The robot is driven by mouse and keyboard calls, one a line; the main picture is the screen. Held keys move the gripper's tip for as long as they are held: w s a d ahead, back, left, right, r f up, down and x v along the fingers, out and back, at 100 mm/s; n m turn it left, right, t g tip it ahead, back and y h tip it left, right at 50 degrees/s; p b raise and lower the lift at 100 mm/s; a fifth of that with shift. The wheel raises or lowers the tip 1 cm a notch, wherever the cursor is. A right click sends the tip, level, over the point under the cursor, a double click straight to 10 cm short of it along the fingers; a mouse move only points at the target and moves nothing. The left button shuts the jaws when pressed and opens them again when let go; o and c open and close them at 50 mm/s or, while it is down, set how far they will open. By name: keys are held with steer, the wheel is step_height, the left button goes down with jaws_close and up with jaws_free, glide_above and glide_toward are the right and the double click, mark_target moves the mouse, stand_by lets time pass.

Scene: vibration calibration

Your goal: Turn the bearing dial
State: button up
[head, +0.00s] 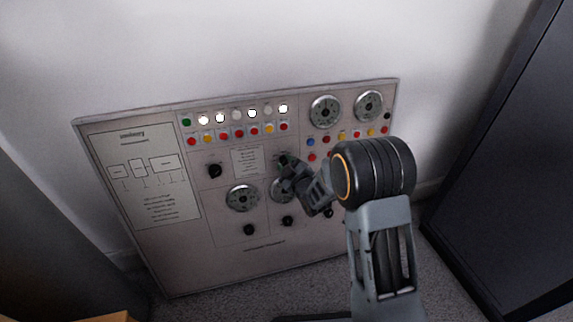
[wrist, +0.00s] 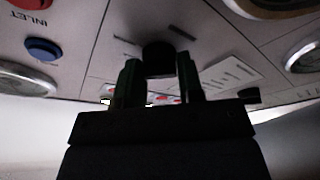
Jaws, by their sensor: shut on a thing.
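A black round knob (wrist: 158,58) sits on the panel between the two fingers of my gripper (wrist: 158,82) in the wrist view. The gripper is shut on this knob. In the head view my gripper (head: 286,163) is at the upper middle of the panel (head: 235,150), just right of a small text plate, and it hides the knob. No label that marks the knob as the bearing dial is readable.
Other black knobs (head: 214,170) and a round gauge (head: 242,198) are close to my gripper. Lamps and coloured buttons (head: 254,131) run above it. A dark cabinet (head: 510,170) stands at the right. Bare floor shows below the panel.

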steer(key=shift+n, duration=0.3)
steer(key=n+b, duration=0.2)
steer(key=n, duration=0.1)
steer(key=shift+f+g, duration=0.1)
steer(key=shift+g, duration=0.3)
steer(key=shift+n+g+b, duration=0.9)
steer(key=shift+n+b, duration=1.1)
steer(key=shift+n, duration=0.9)
steer(key=shift+r, duration=0.2)
steer(key=o, duration=0.9)
steer(key=p+v, duration=0.4)
steer(key=v, duration=0.9)
steer(key=shift+s+d, duration=0.25)
steer(key=shift+s, duration=0.1)
